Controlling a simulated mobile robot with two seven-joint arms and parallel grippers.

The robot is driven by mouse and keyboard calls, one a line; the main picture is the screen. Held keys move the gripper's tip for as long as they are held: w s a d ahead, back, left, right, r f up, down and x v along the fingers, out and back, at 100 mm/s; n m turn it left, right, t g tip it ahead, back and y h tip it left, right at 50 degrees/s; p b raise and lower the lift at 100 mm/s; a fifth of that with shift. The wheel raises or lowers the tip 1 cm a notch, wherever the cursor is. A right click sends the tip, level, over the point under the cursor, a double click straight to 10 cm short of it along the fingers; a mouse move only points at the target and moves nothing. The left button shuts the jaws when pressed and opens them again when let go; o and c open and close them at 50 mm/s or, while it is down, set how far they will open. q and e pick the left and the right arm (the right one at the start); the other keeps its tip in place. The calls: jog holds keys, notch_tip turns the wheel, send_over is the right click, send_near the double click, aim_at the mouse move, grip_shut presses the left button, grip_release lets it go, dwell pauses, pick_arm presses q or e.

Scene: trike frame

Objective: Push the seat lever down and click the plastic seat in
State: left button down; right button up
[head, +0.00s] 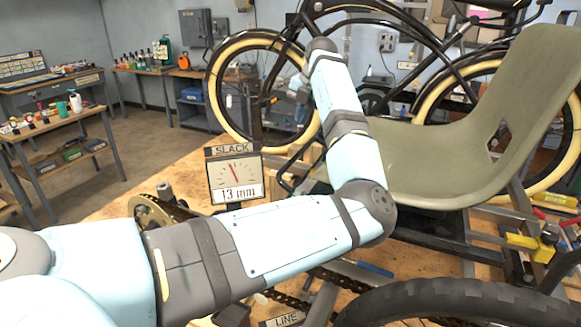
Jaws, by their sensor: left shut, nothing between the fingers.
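The olive-green plastic seat (455,165) stands right of centre over the dark trike frame (450,240), with its back rising to the right. Whether it is latched does not show. I cannot make out the seat lever for certain; a yellow-handled part (522,241) is on the frame below the seat's right side. My left arm crosses the foreground, bends at the elbow in front of the seat's left edge and rises. My left gripper (272,101) is small in view, left of the raised wrist, shut and empty, well apart from the seat. My right gripper is out of view.
A slack gauge (234,178) reading 13 mm stands on the wooden bench behind my left forearm. A sprocket (150,213) is at left and a black tyre (460,306) at bottom right. A black bicycle (240,118) with cream tyres stands behind. Side tables hold tools and bottles.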

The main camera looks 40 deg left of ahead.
pick_arm(q)
jog(key=shift+w+a+f, duration=0.1)
jog(key=shift+a+f, duration=0.05)
jog(key=shift+f, duration=0.3)
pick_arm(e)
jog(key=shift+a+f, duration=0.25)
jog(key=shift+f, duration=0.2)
pick_arm(q)
jog(key=shift+f, duration=0.1)
jog(key=p, duration=0.2)
send_near(286, 165)
jog(key=x, duration=0.7)
jog(key=shift+f, duration=0.3)
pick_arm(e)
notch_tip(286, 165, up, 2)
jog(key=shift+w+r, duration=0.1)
